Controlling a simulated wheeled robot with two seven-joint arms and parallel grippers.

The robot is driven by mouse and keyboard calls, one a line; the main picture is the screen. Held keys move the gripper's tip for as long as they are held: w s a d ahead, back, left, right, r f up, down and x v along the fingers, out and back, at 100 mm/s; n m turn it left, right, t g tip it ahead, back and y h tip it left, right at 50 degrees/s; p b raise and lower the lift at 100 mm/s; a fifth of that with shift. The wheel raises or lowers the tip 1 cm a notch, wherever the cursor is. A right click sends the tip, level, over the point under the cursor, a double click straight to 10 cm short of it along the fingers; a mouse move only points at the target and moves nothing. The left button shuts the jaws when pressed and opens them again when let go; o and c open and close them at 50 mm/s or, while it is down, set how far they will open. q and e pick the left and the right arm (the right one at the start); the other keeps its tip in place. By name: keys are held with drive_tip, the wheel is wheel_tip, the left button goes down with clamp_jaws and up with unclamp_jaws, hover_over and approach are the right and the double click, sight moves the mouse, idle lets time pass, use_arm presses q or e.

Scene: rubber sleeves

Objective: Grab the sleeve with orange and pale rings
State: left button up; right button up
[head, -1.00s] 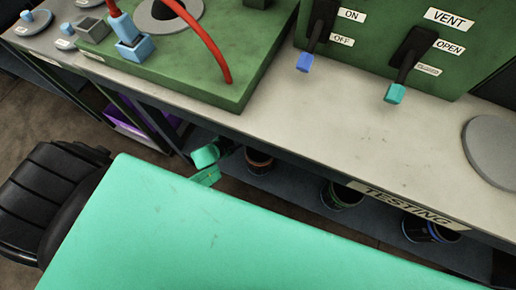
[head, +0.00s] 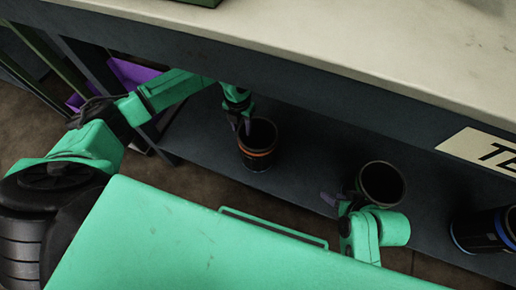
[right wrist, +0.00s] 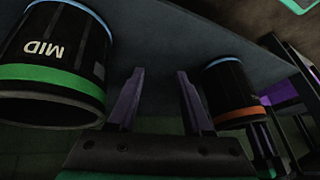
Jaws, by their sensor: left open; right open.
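The dark sleeve with an orange ring (head: 258,153) stands on the lower shelf, open end up. In the right wrist view it (right wrist: 232,95) shows the orange ring and a pale blue ring at its other end. My left gripper (head: 241,124) is open, fingers pointing down at the left side of this sleeve's rim; I cannot tell whether they touch it. My right gripper (head: 334,200) is open and empty, beside a second sleeve (head: 382,184). In the right wrist view its fingers (right wrist: 158,95) are apart between the two sleeves.
The second sleeve reads MID in the right wrist view (right wrist: 50,60), with green and pale blue rings. A third sleeve with a blue ring (head: 482,230) lies at the right. The bench top (head: 330,40) overhangs the shelf (head: 310,150). A purple bin (head: 128,72) is behind left.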

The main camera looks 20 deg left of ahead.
sight(242, 134)
use_arm(q)
drive_tip(key=f+b, duration=0.1)
drive_tip(key=f, duration=0.1)
drive_tip(key=f+b, duration=0.1)
drive_tip(key=f, duration=0.2)
drive_tip(key=shift+w+a+f, duration=0.1)
drive_tip(key=shift+w+a, duration=0.05)
drive_tip(key=shift+a, duration=0.05)
drive_tip(key=shift+f, duration=0.3)
use_arm(e)
drive_tip(key=a+t, duration=0.1)
drive_tip(key=w+a+f+t+y, duration=0.1)
drive_tip(key=a, duration=0.1)
drive_tip(key=a+f+t+y, duration=0.1)
drive_tip(key=shift+w+a+f, duration=0.2)
drive_tip(key=shift+w+a, duration=0.15)
use_arm(q)
clamp_jaws()
drive_tip(key=shift+w+r, duration=0.1)
drive_tip(key=shift+r, duration=0.05)
